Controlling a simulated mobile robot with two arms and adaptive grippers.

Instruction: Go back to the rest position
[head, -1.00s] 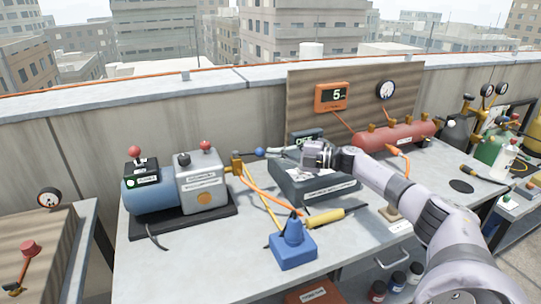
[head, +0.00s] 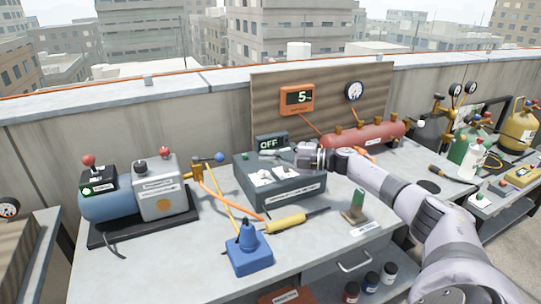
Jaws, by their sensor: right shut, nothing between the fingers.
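My right gripper (head: 303,156) is shut and empty. It is in the air in front of the brown backboard, at the right rear corner of the dark grey box (head: 283,199) in the picture. My right arm comes in from the lower right, over the bench. The gripper is seen from behind and its fingers are small here. The grey box has white parts on its top and a display reading OFF (head: 270,142) at its back. My left gripper is not in view.
A red manifold (head: 365,136) lies behind my arm. Gas cylinders (head: 478,146) stand at the right.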

